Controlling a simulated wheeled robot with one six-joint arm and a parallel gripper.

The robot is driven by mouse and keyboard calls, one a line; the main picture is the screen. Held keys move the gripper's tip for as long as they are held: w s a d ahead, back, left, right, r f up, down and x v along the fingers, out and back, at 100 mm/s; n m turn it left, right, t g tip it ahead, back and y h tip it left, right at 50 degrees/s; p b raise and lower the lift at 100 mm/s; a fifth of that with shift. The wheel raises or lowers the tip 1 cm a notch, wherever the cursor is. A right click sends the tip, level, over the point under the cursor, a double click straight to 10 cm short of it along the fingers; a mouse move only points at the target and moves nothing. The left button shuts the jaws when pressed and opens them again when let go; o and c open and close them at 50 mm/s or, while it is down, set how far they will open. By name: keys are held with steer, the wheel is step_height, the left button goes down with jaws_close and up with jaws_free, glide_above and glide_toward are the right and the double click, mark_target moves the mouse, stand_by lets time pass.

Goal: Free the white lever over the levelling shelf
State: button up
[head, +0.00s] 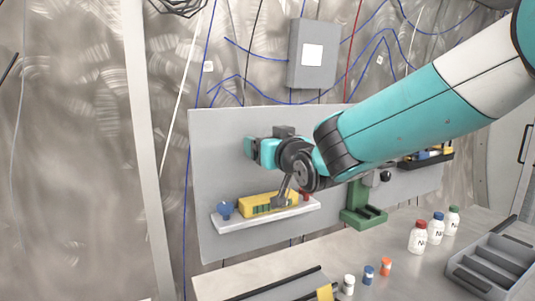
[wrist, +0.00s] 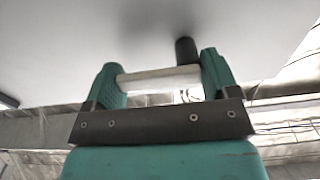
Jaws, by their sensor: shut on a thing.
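In the wrist view my gripper (wrist: 162,72) has its two teal fingers closed on the ends of a white lever (wrist: 160,84), which lies across between them. A dark round post (wrist: 185,50) stands just behind the lever, against the pale panel. In the head view my gripper (head: 262,151) is at the grey panel, above the levelling shelf (head: 288,215). The lever is hidden there behind my gripper and wrist. The white shelf carries a yellow block (head: 258,204), with a blue knob (head: 226,209) at its left end.
The grey panel (head: 215,160) stands close behind my gripper. A green stand (head: 359,207) is to the right of the shelf. Several bottles, such as the red-capped one (head: 418,238), stand on the bench. A grey tray (head: 492,262) is at the bench's right.

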steer(key=shift+d, duration=0.15)
steer(key=o, duration=0.8)
steer(key=b+v, duration=0.5)
steer(key=v, duration=1.2)
steer(key=shift+s, duration=0.15)
steer(key=shift+f, duration=0.1)
